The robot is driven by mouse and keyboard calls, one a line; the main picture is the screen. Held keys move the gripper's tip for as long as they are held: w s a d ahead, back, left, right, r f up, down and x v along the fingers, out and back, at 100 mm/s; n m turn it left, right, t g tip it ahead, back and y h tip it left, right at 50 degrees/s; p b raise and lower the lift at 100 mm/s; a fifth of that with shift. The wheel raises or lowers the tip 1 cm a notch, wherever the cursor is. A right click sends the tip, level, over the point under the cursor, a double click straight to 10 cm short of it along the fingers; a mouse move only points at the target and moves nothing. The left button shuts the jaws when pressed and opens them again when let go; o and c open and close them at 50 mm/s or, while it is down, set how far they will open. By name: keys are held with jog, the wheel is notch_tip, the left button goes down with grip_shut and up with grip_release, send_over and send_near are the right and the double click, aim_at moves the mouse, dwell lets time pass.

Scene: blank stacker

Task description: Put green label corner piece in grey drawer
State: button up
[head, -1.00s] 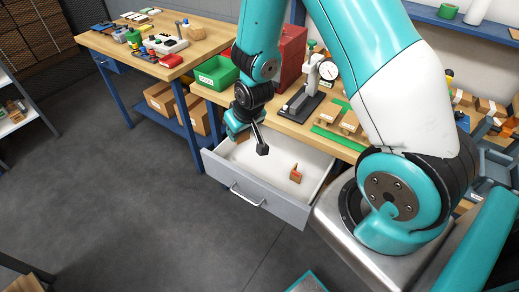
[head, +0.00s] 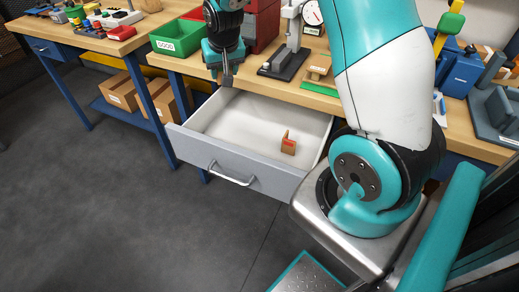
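The grey drawer (head: 235,167) is pulled out below the workbench, with a white inside. A small brown corner piece (head: 288,146) with an orange-red label stands in its right part. My gripper (head: 226,78) hangs over the back left of the drawer, in front of the bench edge and apart from the corner piece. Its dark fingers are small and seen edge-on, so their gap is unclear; I see nothing held in it. A wooden piece (head: 320,65) lies near a green mat on the bench, partly hidden by my arm; I cannot make out a green label on it.
A green bin (head: 179,38) marked GOOD stands on the bench left of my gripper. A dial gauge stand (head: 290,45) and a red box (head: 264,22) are behind it. Cardboard boxes (head: 120,90) sit on the lower shelf at left. The floor before the drawer is clear.

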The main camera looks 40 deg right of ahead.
notch_tip(320, 180, down, 20)
jog(key=shift+d, duration=0.15)
dwell(0.3)
jog(key=o, duration=0.4)
jog(key=shift+f, duration=0.2)
jog(key=o, duration=0.5)
jog(key=shift+r, duration=0.1)
